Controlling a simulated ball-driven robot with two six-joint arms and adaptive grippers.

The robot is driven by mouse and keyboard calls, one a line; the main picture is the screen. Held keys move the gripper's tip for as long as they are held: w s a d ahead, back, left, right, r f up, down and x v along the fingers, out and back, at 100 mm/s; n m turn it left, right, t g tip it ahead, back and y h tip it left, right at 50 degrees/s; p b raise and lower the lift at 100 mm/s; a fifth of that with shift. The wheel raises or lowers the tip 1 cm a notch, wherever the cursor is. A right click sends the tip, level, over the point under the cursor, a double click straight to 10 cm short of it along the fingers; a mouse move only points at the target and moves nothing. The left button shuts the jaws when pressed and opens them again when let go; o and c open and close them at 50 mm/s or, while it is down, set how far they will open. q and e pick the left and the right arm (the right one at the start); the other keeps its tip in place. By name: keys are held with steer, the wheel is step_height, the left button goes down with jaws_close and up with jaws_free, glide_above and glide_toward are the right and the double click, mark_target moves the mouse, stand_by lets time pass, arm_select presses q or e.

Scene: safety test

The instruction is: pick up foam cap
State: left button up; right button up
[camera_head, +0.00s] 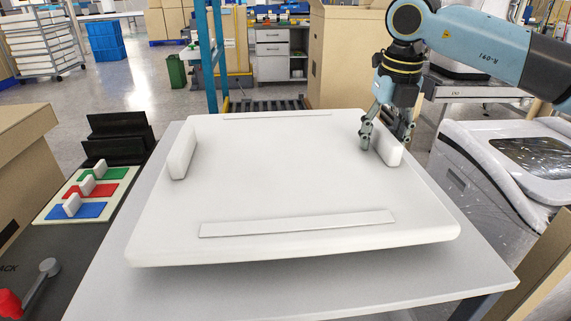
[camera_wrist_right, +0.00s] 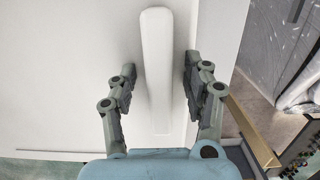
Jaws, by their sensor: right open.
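The foam cap (camera_head: 270,170) looks like a broad white slab lying on a grey table. A white upright bar (camera_head: 182,152) stands at its left edge and another (camera_head: 388,150) at its right edge. My right gripper (camera_head: 386,136) is open at the right bar, one finger on each side of it. In the right wrist view the bar (camera_wrist_right: 157,70) runs between the open fingers, with a gap visible on the left and a narrower one on the right; contact is unclear. My left gripper is not in view.
The grey table (camera_head: 290,285) shows in front of the slab. At left are a board with coloured patches (camera_head: 90,190) and a black holder (camera_head: 118,140). A plastic-wrapped white machine (camera_head: 500,165) stands close at right, and a cardboard box (camera_head: 25,165) at far left.

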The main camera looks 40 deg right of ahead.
jaws_close()
stand_by(0.3)
steer(key=shift+r, duration=0.1)
